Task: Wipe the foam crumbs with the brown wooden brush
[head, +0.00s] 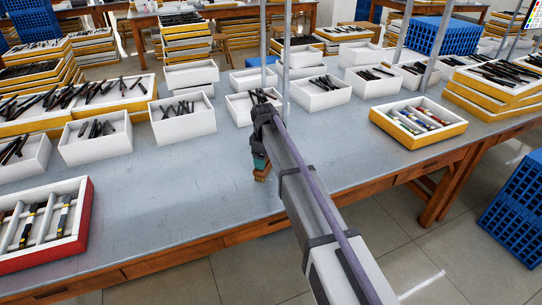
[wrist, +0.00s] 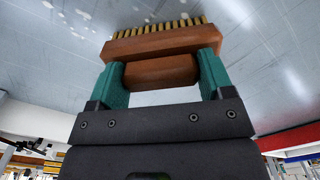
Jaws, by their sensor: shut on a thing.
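My gripper (head: 259,162) is over the front middle of the grey table (head: 200,210) in the head view. In the wrist view the teal fingers of my gripper (wrist: 162,76) are shut on the handle of the brown wooden brush (wrist: 160,44). The brush's yellowish bristles point away from the gripper, toward the table. The brush also shows below the fingers in the head view (head: 261,175). I cannot tell whether the bristles touch the table. Small white foam crumbs (wrist: 82,14) lie on the table beyond the bristles in the wrist view. In the head view I cannot make the crumbs out.
A red-edged tray (head: 84,225) stands at the front left and a yellow-edged tray (head: 417,122) at the right, both holding items. White boxes (head: 182,118) of dark frames line the back, near metal posts. The table's front middle is clear.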

